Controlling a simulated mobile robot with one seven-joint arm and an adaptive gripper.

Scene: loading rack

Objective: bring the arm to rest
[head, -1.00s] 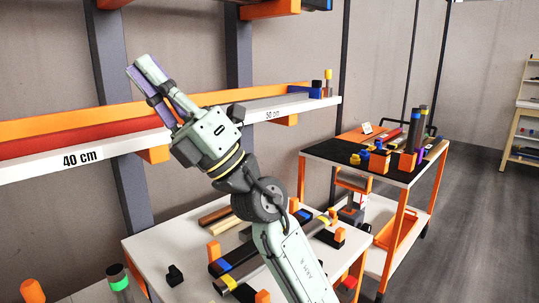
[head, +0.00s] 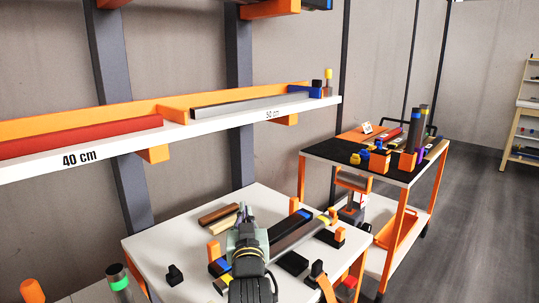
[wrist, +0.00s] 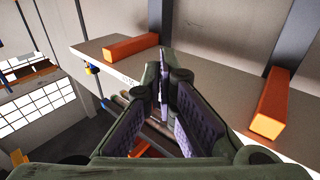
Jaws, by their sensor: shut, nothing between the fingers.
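My gripper (head: 244,211) is low in the head view, in front of the white table (head: 165,240), pointing away from the camera. Its fingers are shut with nothing between them. In the wrist view the two pale purple pads of my gripper (wrist: 162,80) come together at the tips. The gripper hides part of the table top and some things on it.
A shelf (head: 215,123) marked 40 cm and 50 cm runs behind the table, holding a red bar (head: 80,138) and a grey bar (head: 250,104). Brown bars (head: 219,214) and dark blocks lie near the gripper. A cart (head: 325,150) with several parts stands right.

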